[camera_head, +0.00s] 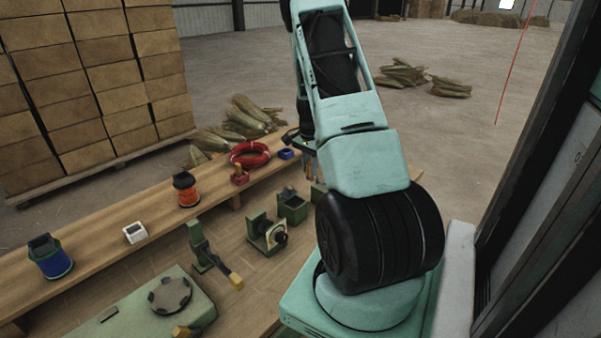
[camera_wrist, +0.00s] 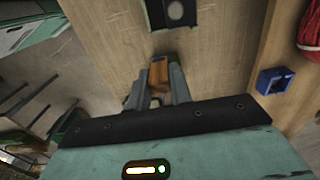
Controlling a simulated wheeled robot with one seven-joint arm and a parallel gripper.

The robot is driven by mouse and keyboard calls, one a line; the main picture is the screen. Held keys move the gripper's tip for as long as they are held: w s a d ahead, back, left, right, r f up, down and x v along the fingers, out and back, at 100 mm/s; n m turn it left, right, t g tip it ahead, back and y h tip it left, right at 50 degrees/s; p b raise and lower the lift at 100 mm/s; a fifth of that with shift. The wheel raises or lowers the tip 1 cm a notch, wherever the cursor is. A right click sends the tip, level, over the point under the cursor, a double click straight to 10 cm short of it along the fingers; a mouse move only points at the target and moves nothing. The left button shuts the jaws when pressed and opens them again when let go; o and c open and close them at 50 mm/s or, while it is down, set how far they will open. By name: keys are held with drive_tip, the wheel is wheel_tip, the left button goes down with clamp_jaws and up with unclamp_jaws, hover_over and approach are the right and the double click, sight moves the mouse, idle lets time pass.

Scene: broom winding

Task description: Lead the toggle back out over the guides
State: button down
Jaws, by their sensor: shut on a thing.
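In the wrist view, my gripper (camera_wrist: 157,82) is shut on a small orange-brown wooden piece, which looks like the toggle (camera_wrist: 158,72). The toggle sits between the two grey fingers over the wooden bench top. No cord can be made out on it. In the head view, my arm hides most of the gripper. Green bench fittings stand left of the arm: an open box (camera_head: 292,208) and a block with a round dark face (camera_head: 272,234).
A thin red line (camera_head: 514,62) hangs at right.

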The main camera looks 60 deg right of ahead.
drive_tip(key=s+d, duration=0.3)
drive_tip(key=d, duration=0.9)
drive_tip(key=shift+d, duration=0.3)
